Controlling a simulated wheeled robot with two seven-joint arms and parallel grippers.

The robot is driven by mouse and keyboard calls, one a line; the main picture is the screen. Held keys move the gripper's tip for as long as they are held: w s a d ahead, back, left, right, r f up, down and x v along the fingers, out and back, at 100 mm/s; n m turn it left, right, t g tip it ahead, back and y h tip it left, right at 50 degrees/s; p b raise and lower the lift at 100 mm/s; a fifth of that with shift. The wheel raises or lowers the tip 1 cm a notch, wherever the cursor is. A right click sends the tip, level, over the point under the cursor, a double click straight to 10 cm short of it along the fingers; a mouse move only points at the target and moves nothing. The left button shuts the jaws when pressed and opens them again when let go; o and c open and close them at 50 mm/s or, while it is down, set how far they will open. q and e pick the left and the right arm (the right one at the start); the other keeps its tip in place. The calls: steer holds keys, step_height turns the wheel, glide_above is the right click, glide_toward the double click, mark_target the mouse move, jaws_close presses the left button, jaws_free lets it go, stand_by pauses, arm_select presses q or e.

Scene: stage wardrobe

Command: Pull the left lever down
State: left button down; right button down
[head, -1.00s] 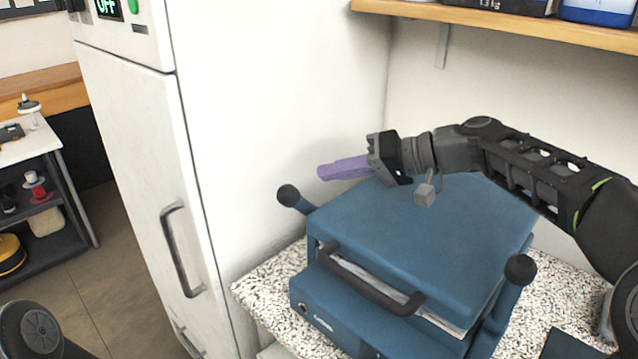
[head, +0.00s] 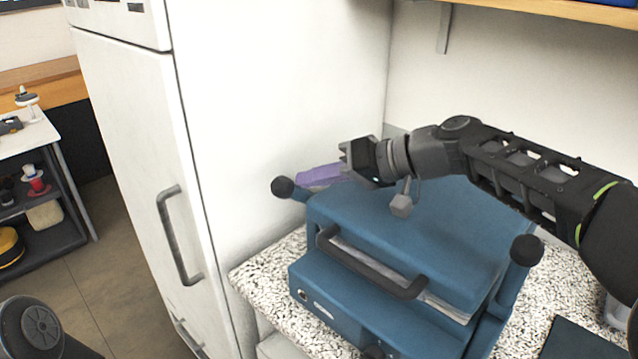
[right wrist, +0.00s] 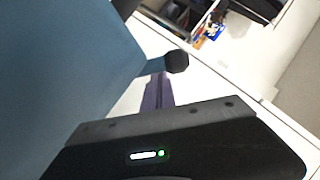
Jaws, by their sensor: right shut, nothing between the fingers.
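The blue press-like machine (head: 400,225) has a lever on each side. The left lever's black ball knob (head: 282,187) sticks up at its left, on a short blue arm; the knob also shows in the right wrist view (right wrist: 177,62). My right gripper (head: 302,178) is shut and empty. Its purple fingers reach left over the machine's back left corner, with tips close to the left lever, just behind the knob in the head view. I cannot tell whether they touch it. In the right wrist view the fingers (right wrist: 157,88) point towards the knob. My left gripper is out of view.
The right lever's knob (head: 526,250) stands at the machine's right. A black handle (head: 370,268) crosses its front. The machine sits on a speckled counter (head: 262,272). A tall white cabinet (head: 140,150) stands close on the left, and a wooden shelf (head: 540,10) hangs above.

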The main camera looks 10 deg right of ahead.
steer(key=shift+s+a+f+n+h+b, duration=0.3)
steer(key=shift+a+f+b, duration=0.15)
steer(key=shift+b, duration=0.1)
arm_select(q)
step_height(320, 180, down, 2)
arm_select(e)
steer(key=shift+w+r, duration=0.1)
steer(key=shift+r, duration=0.1)
steer(key=shift+d, duration=0.1)
steer(key=v, duration=0.7)
steer(key=shift+s+d+r+b, duration=0.2)
steer(key=shift+s+b, duration=0.1)
steer(key=shift+b, duration=0.05)
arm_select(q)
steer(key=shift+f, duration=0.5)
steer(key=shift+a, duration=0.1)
